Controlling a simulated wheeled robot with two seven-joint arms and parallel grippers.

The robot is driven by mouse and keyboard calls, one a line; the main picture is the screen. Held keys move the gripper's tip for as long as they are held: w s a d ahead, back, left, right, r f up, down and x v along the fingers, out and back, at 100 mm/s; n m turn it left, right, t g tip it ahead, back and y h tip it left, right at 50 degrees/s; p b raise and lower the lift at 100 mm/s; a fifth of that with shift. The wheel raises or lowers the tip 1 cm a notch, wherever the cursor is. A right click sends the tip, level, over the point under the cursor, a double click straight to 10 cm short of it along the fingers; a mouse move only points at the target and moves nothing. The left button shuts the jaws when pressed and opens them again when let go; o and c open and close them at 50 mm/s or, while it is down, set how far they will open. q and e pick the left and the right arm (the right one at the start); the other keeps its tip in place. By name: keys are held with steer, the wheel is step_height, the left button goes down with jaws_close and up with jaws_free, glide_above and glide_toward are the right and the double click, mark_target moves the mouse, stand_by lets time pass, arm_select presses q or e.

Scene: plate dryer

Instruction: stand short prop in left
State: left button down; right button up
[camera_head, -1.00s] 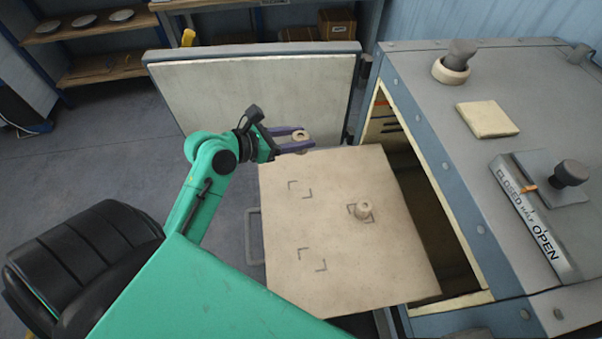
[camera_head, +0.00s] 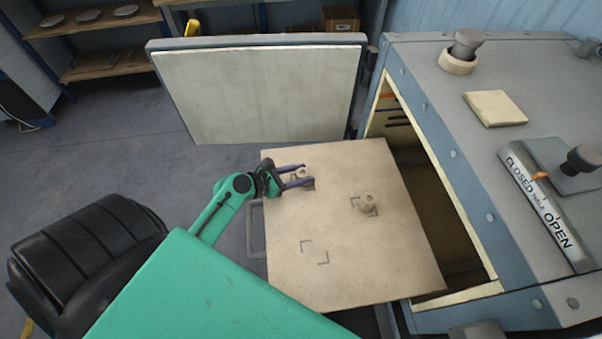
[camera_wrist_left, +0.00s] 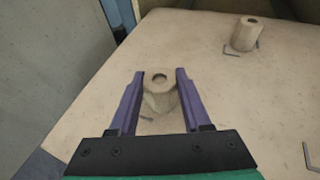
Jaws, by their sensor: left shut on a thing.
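The short prop (camera_wrist_left: 158,98), a pale beige piece with a hole in its top, is upright between the purple fingers of my left gripper (camera_head: 298,176). The gripper is shut on it. The prop is over the upper-left corner marks of the beige shelf board (camera_head: 345,265), at or very near its surface; whether it touches cannot be told. A bit of mark shows beside its base in the left wrist view. A second pale prop (camera_head: 367,203) stands at the right-hand marks; it also shows in the left wrist view (camera_wrist_left: 245,34). My right gripper is not in view.
The lower marks (camera_head: 315,252) are bare. The open door (camera_head: 260,90) stands behind the board. The grey-blue dryer (camera_head: 440,150) is at the right, with a knob (camera_head: 467,45), a pale tile (camera_head: 495,108) and a lever (camera_head: 582,160) on top.

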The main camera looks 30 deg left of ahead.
arm_select(q)
steer(key=c, duration=0.5)
jaws_free()
steer(key=shift+f, duration=0.1)
steer(key=shift+o, duration=0.7)
steer(key=shift+r, duration=0.2)
steer(key=b+v, duration=0.1)
steer(key=v, duration=1)
steer(key=shift+s, duration=0.1)
steer(key=shift+s+a+r, duration=0.15)
steer(key=shift+s+a, duration=0.05)
steer(key=shift+s, duration=0.05)
